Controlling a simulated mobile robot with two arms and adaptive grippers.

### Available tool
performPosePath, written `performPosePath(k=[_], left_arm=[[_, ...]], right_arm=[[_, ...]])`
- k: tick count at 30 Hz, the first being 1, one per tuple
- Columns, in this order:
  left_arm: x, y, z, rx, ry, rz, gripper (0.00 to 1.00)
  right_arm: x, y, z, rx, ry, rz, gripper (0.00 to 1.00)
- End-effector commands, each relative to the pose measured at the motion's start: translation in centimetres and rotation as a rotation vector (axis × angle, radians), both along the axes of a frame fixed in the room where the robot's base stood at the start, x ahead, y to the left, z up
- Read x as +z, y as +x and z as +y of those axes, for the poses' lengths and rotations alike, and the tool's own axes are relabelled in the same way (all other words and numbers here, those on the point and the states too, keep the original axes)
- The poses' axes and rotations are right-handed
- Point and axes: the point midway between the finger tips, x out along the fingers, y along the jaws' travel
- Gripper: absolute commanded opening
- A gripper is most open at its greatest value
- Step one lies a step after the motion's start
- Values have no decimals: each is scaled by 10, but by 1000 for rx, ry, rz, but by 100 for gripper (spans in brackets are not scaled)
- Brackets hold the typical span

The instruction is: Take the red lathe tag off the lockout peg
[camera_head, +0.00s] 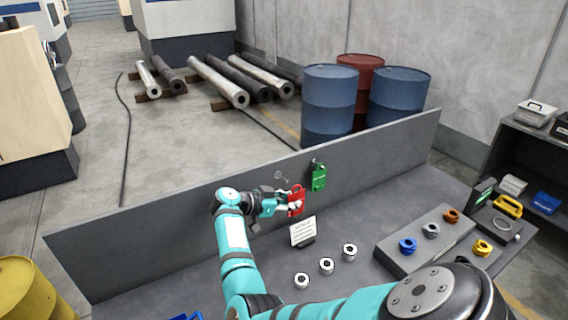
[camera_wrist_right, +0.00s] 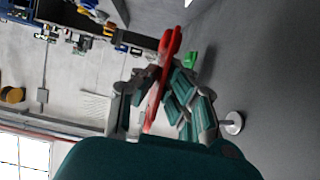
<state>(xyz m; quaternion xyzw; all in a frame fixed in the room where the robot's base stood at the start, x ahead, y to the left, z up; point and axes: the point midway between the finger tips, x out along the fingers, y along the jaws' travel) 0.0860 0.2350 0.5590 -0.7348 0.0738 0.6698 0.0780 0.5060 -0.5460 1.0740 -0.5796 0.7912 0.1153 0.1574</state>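The red lathe tag (camera_head: 298,192) is in my right gripper (camera_head: 288,205), in front of the grey upright panel. In the right wrist view, the red tag (camera_wrist_right: 168,60) stands edge-on between the two fingers of my right gripper (camera_wrist_right: 160,95), which look closed on it. The lockout peg (camera_head: 280,177) shows bare on the panel, up and left of the tag. The bare peg (camera_wrist_right: 232,122) also shows in the wrist view, apart from the tag. My left gripper is not in view.
A green tag (camera_head: 319,178) hangs on the panel to the right. A small sign (camera_head: 303,232) stands on the bench below, near several silver cylinders (camera_head: 326,266). A grey block (camera_head: 425,240) with coloured rings is at right. Barrels (camera_head: 330,100) stand behind the panel (camera_head: 150,220).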

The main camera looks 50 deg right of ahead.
Motion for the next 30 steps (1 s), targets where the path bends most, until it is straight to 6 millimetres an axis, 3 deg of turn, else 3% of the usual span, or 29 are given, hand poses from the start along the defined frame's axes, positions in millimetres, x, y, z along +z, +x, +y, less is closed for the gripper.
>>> performPosePath(k=[3, 13, 25, 30], left_arm=[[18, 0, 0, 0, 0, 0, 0], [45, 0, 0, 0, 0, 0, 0], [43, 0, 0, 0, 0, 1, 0], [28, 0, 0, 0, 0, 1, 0]], right_arm=[[5, -10, 3, 0, 1, 2, 0], [3, -32, 10, 0, 1, 2, 0], [0, -34, 10, 2, -1, 0, 0], [4, -38, 7, 55, -6, -2, 0]])
